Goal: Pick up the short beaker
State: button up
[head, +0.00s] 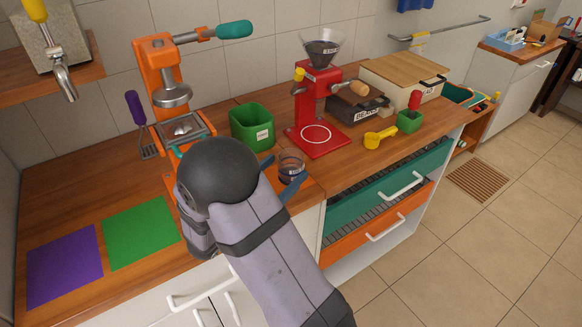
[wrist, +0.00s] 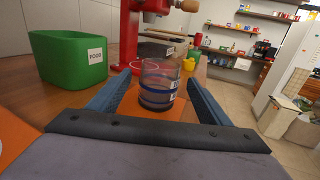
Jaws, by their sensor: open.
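My gripper (head: 281,178) is open, with a finger on each side of the beaker. I see gaps between fingers and glass, and no clear contact. In the head view my arm hides part of the gripper.
A green box (head: 252,128) stands left of the beaker, and the red grinder (head: 318,108) stands behind it. The orange press (head: 164,75) is farther left. The counter's front edge is close to the beaker.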

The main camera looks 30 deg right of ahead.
aim_at(283, 169)
jog(key=shift+x, duration=1.7)
jog(key=shift+c, duration=0.6)
jog(key=c, duration=1.1)
jog(key=shift+o, duration=0.2)
jog(key=shift+r, duration=0.15)
notch_tip(283, 169, up, 10)
jog(key=shift+p, duration=0.45)
